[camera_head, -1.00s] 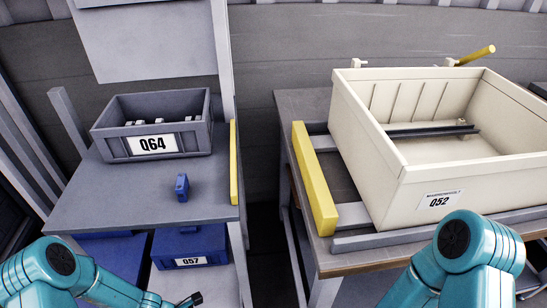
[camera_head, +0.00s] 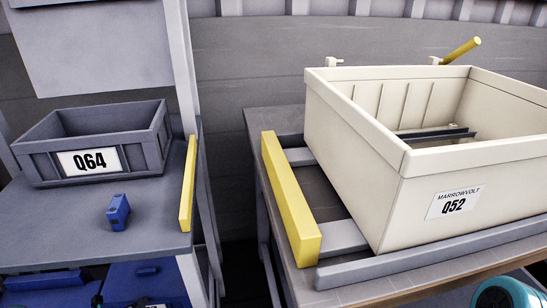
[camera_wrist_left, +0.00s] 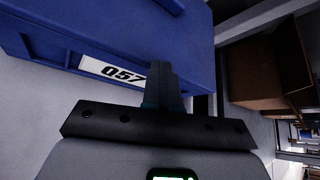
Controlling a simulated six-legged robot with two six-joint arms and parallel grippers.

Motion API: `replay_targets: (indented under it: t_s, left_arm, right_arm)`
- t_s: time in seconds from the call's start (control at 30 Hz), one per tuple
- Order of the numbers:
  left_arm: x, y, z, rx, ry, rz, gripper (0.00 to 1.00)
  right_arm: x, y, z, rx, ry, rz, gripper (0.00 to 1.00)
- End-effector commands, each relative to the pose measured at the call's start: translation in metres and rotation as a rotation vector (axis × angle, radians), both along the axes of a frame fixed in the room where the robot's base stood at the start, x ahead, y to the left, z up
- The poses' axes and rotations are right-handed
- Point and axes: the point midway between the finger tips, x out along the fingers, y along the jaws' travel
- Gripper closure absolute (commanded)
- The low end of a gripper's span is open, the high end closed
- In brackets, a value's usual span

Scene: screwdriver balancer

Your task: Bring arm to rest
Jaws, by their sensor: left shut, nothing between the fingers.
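My left gripper (camera_wrist_left: 162,85) is shut and empty in the left wrist view. It points at the blue bin labelled Q57 (camera_wrist_left: 60,22), with its fingertips overlapping the bin's lower side in the picture; I cannot tell if they touch. In the head view only a small dark part of this gripper (camera_head: 97,300) shows at the bottom left, in front of the blue bin (camera_head: 170,280). A rounded teal part of my right arm (camera_head: 505,296) shows at the bottom right; my right gripper is out of view.
A small blue block (camera_head: 118,212) stands on the grey shelf (camera_head: 50,235) before grey bin Q64 (camera_head: 145,150). Cream bin Q52 (camera_head: 400,210) sits on the right-hand bench, beside a yellow bar (camera_head: 288,200). A dark gap separates shelf and bench.

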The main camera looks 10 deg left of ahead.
Motion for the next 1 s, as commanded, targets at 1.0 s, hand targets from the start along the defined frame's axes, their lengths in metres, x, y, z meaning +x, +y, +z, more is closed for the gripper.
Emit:
replay_targets:
  t_s: [1.0]
  left_arm:
    - [0.049,0.011,-0.002,-0.002,0.004,0.001,1.0]
  right_arm:
    - [0.006,-0.006,-0.029,-0.005,-0.012,-0.025,0.0]
